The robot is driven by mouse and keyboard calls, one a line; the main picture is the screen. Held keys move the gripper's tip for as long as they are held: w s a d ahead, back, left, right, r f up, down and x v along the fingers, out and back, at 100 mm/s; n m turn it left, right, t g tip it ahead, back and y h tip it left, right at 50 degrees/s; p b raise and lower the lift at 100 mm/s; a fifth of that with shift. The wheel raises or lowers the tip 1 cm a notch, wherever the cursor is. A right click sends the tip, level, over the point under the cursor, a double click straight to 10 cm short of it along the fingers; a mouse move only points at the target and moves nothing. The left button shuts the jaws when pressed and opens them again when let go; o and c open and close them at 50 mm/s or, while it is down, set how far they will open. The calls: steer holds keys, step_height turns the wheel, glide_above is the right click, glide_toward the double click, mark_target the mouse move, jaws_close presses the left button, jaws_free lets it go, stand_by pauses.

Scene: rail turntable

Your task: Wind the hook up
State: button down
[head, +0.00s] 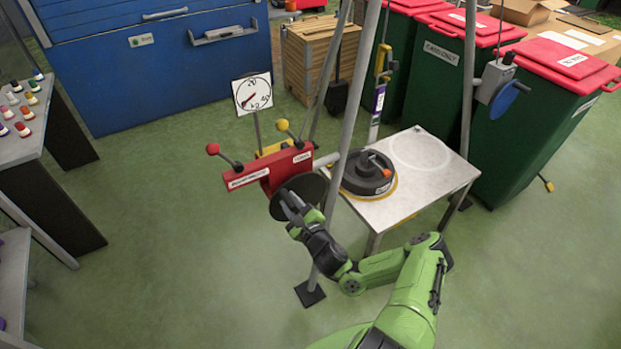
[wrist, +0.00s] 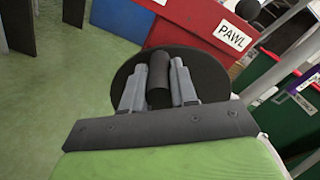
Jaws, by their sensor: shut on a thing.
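The red winch box (head: 270,172) is mounted on a tripod leg at the centre of the head view. A dark round disc (head: 312,190) is on its near side, with a black crank handle (wrist: 158,92) standing out from it in the wrist view. My gripper (head: 290,205) is shut on this handle, one grey finger on each side (wrist: 159,72). Two levers, with a red knob (head: 213,149) and a yellow knob (head: 283,125), rise from the box. A "PAWL" label (wrist: 231,35) shows in the wrist view. I cannot make out the hook for certain.
A round black weight (head: 366,178) sits on the pale table (head: 415,195) right of the winch. A dial (head: 253,94) stands behind it. Tripod legs (head: 345,140) rise nearby. Green bins with red lids (head: 570,65) stand at right. Floor at left front is clear.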

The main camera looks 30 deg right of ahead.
mark_target(297, 181)
steer(key=shift+d+r+m, duration=0.55)
steer(key=shift+d+m, duration=0.15)
steer(key=shift+m, duration=0.2)
steer(key=shift+d+r+m+p, duration=0.25)
steer(key=shift+d+m+p, duration=0.1)
steer(key=shift+d+m, duration=0.3)
steer(key=shift+d+r+m, duration=0.2)
steer(key=shift+d+m, duration=0.45)
steer(key=shift+m, duration=0.5)
steer(key=shift+d, duration=0.1)
steer(key=shift+d+m, duration=0.25)
steer(key=shift+m, duration=0.05)
steer(key=c, duration=1.3)
jaws_free()
steer(key=shift+d+r+m, duration=0.1)
steer(key=shift+d+m, duration=0.15)
steer(key=shift+m, duration=0.15)
steer(key=shift+c, duration=0.2)
steer(key=o, duration=0.7)
steer(key=shift+c, duration=0.2)
steer(key=shift+a, duration=0.15)
